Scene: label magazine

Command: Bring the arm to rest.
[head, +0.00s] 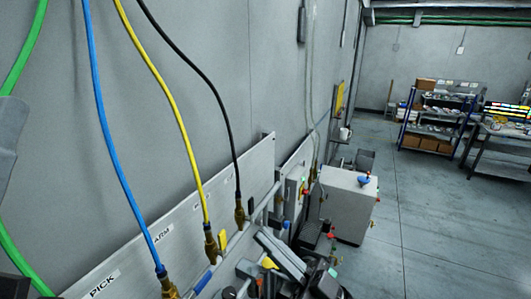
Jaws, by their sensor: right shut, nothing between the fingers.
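My right gripper (268,242) shows at the bottom centre of the head view, seen from above. Its long grey fingers are shut with nothing between them. It is in front of the wall panel, beside the pipe and hose fittings; I cannot tell whether it touches anything. My left gripper is not in view.
Blue (98,110), yellow (166,95) and black (206,82) hoses hang to brass fittings along a labelled wall panel (110,272). A grey cabinet (345,205) stands right of the gripper. Open floor (440,235) lies at right, with a loaded shelf (435,118) behind.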

